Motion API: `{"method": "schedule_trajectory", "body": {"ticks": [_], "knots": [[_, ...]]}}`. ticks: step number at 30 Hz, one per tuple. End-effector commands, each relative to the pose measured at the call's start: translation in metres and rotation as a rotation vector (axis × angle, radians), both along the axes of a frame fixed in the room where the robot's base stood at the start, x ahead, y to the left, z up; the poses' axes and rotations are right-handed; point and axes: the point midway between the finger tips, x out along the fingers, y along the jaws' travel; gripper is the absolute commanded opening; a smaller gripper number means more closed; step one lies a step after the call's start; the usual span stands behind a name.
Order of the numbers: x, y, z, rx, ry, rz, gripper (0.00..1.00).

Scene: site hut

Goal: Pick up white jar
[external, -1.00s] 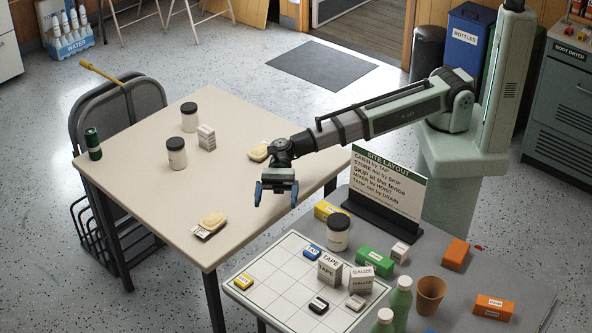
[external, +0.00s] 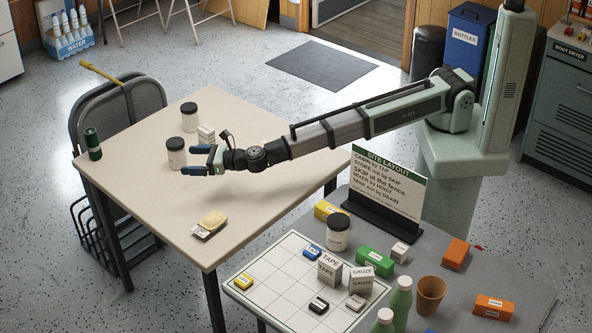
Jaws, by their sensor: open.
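Three white jars with black lids are in view. One white jar (external: 175,158) stands upright near the middle of the beige table, and a second jar (external: 189,121) stands behind it. A third jar (external: 337,238) stands on the grey table beside the white grid board. My gripper (external: 187,160) is open, low over the beige table, with its blue fingers pointing left at the nearer jar. The lower finger lies close to the jar's base. I cannot tell whether the fingers touch it or reach around it.
A small white box (external: 206,134) stands just behind my gripper. The table (external: 150,195) is bare in front of the jar.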

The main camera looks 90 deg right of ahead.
Motion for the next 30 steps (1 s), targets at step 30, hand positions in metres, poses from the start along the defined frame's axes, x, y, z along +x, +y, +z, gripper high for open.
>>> {"method": "schedule_trajectory", "body": {"ticks": [30], "knots": [[-0.013, -0.076, -0.040, -0.008, -0.103, -0.481, 0.98]]}}
